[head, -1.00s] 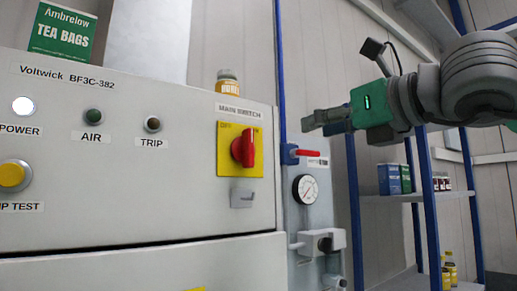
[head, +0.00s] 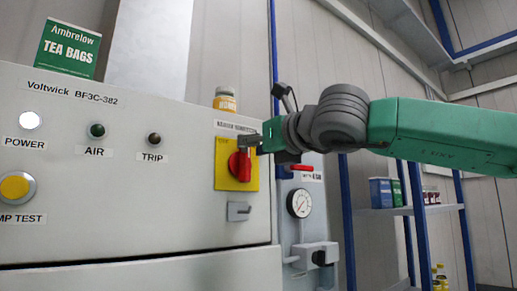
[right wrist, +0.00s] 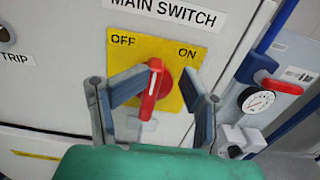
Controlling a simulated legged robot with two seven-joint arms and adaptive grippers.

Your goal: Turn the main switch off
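The main switch is a red rotary knob (head: 240,166) on a yellow plate (head: 222,178) on the grey cabinet front. In the right wrist view the red knob (right wrist: 154,88) has its handle upright, slightly tilted, between the OFF mark at left and the ON mark at right. My right gripper (head: 246,141) is in front of the plate's upper part in the head view. In the right wrist view my right gripper (right wrist: 160,92) is open, its fingers on both sides of the knob, apart from it. My left gripper is not in view.
The cabinet (head: 120,205) has a lit power lamp (head: 29,120), air and trip lamps and a yellow button (head: 16,187). A tea box (head: 68,47) and a jar (head: 225,99) stand on top. A gauge (head: 300,203) and a blue shelf frame (head: 350,220) are at the right.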

